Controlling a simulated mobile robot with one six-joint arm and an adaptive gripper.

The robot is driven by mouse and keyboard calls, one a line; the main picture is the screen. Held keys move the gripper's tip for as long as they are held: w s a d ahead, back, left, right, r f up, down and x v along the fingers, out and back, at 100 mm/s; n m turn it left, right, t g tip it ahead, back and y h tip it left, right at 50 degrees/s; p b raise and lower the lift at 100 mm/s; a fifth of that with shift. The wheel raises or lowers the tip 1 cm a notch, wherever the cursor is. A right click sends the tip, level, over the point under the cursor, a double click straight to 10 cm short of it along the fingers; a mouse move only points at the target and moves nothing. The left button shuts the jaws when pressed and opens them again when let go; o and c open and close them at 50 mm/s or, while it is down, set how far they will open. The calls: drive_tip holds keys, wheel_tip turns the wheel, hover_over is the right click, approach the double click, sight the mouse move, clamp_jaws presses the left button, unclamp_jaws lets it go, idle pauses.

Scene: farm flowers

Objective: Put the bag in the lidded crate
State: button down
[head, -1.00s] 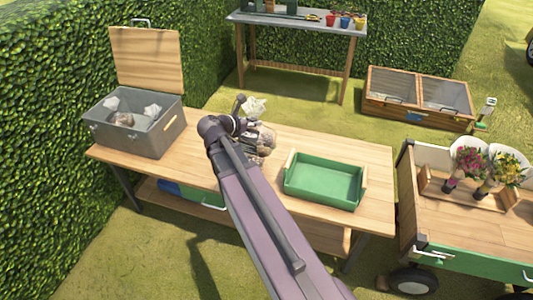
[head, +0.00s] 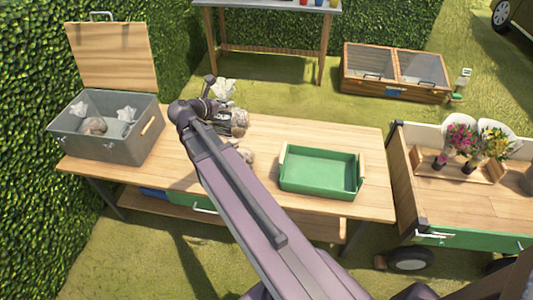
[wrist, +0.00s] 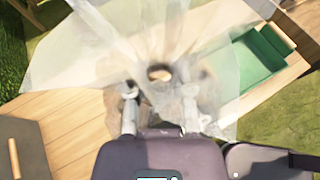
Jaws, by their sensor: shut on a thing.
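The lidded crate (head: 130,145) is a grey box at the left end of the wooden table. Its wooden lid (head: 112,55) stands open at the back. Bags with white tops (head: 124,114) and a brown content show inside. My gripper (wrist: 160,95) is shut on the clear bag (wrist: 110,45), whose plastic spreads across the wrist view. In the head view the held bag (head: 238,122), with brown contents and a pale top, is right of the crate, beside my wrist and over the table. My arm partly hides it, and the fingers are hidden there.
A green tray (head: 320,190) sits on the table (head: 375,205) to the right. A small brown thing (head: 246,155) shows beside my arm. A cart (head: 450,205) with flowers (head: 460,138) stands at the right. Table between crate and arm looks clear.

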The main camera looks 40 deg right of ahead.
drive_tip(key=shift+a, duration=0.1)
drive_tip(key=shift+w+f+b, duration=0.25)
drive_tip(key=shift+w+b, duration=0.05)
drive_tip(key=w+d+f+b, duration=0.5)
drive_tip(key=w+f+b, duration=0.2)
drive_tip(key=f+b, duration=0.1)
drive_tip(key=w+d+f+n+t+b, duration=0.1)
drive_tip(key=w+d+f+b, duration=0.5)
drive_tip(key=w+f+b, duration=0.2)
drive_tip(key=shift+f+b, duration=0.6)
drive_tip(key=shift+f, duration=0.1)
wheel_tip(320, 180, down, 6)
drive_tip(key=b, duration=0.6)
